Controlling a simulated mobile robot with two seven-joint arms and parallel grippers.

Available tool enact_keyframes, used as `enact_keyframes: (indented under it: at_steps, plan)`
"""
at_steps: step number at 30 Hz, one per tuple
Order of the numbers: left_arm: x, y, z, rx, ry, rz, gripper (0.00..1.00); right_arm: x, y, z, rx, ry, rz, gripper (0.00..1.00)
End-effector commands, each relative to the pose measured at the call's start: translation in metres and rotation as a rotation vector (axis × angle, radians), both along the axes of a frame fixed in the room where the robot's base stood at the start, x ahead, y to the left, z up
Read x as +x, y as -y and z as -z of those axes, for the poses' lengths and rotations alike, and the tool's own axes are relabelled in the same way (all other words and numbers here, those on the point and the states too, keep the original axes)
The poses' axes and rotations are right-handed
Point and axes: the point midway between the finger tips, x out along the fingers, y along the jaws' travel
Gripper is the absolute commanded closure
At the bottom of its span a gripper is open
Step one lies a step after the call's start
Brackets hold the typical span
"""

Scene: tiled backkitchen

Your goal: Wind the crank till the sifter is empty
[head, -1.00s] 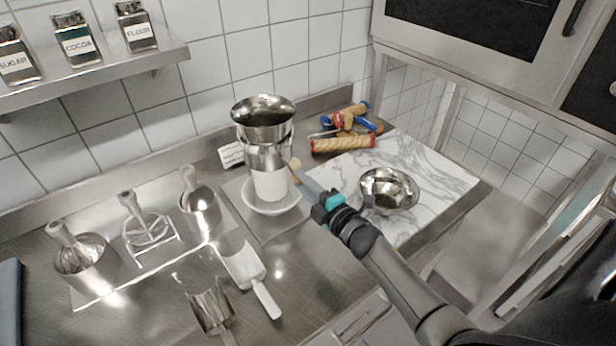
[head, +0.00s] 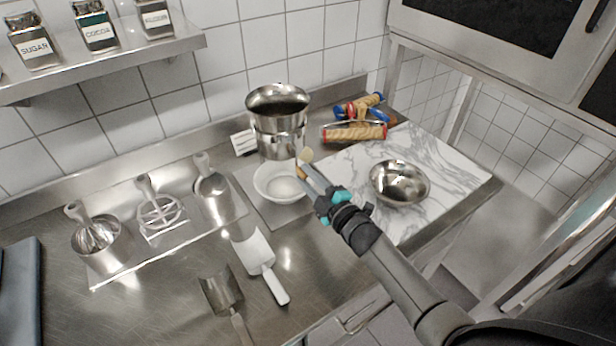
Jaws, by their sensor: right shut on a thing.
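The metal sifter (head: 278,120) stands upright above a white bowl (head: 262,187) at the back of the counter. Its wide top is open and looks dark inside; I see no flour there, though the bottom is hidden. Pale flour (head: 285,187) lies in the bowl, and no falling stream shows. The wooden crank knob (head: 306,155) is at the sifter's right side. My right gripper (head: 304,170) is shut on the crank knob, its fingers partly hiding it. My left gripper is not in view.
A marble board (head: 440,165) with a steel bowl (head: 399,183) lies to the right. Rolling pins (head: 355,132) are behind. Scoops (head: 255,252) and a utensil tray (head: 170,240) stand left and front.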

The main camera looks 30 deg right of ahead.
Motion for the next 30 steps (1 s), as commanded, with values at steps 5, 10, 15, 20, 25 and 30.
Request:
enact_keyframes:
  at_steps: [5, 10, 15, 20, 25, 30]
  plan:
    - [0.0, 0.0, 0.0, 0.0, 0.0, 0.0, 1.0, 0.0, 0.0, 0.0, -0.001, -0.001, 0.0, 1.0]
    - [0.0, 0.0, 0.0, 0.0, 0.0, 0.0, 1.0, 0.0, 0.0, 0.0, -0.001, -0.001, 0.0, 0.56]
    - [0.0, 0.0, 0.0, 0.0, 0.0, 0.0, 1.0, 0.0, 0.0, 0.0, -0.001, -0.001, 0.0, 0.42]
    - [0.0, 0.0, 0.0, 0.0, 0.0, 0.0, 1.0, 0.0, 0.0, 0.0, -0.002, 0.0, 0.0, 0.42]
    - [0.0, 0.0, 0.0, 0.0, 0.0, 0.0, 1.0, -0.006, 0.001, 0.001, -0.002, -0.001, 0.0, 0.42]
    - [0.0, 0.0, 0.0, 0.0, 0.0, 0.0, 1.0, -0.027, 0.002, 0.001, -0.002, -0.003, -0.001, 0.42]
